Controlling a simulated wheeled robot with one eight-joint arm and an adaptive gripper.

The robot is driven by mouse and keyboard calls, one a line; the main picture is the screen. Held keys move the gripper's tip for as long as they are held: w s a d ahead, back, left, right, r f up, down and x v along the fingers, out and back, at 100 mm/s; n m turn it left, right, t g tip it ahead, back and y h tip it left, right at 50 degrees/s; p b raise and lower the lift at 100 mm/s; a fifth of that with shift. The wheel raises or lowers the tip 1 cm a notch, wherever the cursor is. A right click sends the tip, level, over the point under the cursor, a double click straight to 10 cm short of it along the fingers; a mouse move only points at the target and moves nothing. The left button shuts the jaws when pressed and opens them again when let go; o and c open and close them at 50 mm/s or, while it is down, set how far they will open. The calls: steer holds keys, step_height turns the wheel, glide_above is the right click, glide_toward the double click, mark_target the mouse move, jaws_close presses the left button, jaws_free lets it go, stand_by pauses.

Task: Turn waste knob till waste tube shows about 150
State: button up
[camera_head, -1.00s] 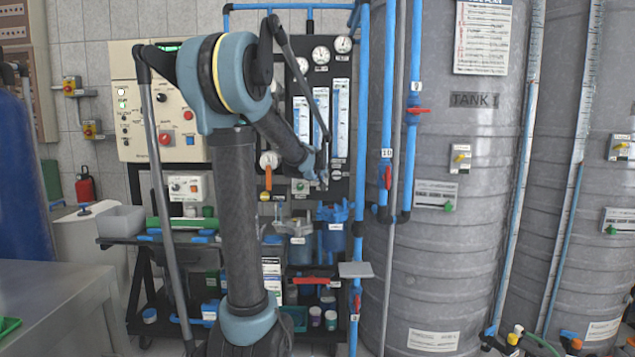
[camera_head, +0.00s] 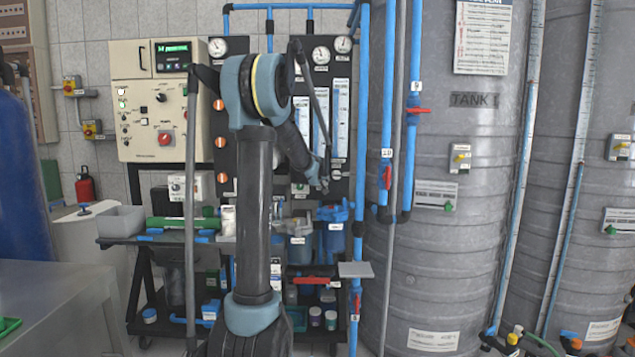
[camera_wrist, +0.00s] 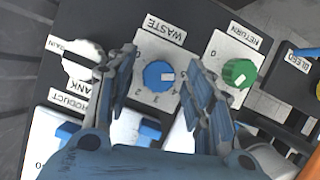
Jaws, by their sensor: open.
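The waste knob (camera_wrist: 158,74) is blue with a white pointer mark, on a white numbered plate under a WASTE label in the wrist view. My gripper (camera_wrist: 161,57) is open, with one finger on each side of the knob; I cannot tell whether either finger touches it. In the head view my gripper (camera_head: 322,183) is at the black panel, below the flow tubes, and the knob is hidden there. Flow tubes (camera_head: 340,112) stand upright on the panel, partly covered by my arm. I cannot read their levels or tell which is waste.
The green return knob (camera_wrist: 239,72) is close to the right of my gripper. Other labelled plates, including a blue-handled one (camera_wrist: 68,132), lie at the left. Blue pipes (camera_head: 388,110) and tank 1 (camera_head: 440,260) stand right of the panel.

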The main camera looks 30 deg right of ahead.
steer(key=c, duration=1.1)
steer(key=shift+o, duration=0.2)
steer(key=shift+d+f+m+t+y, duration=0.1)
steer(key=shift+m+t+y, duration=0.65)
steer(key=shift+m, duration=0.7)
steer(key=shift+d+m+t+y, duration=0.1)
steer(key=shift+m+t+y, duration=0.35)
steer(key=shift+m+y, duration=0.75)
steer(key=shift+m, duration=0.35)
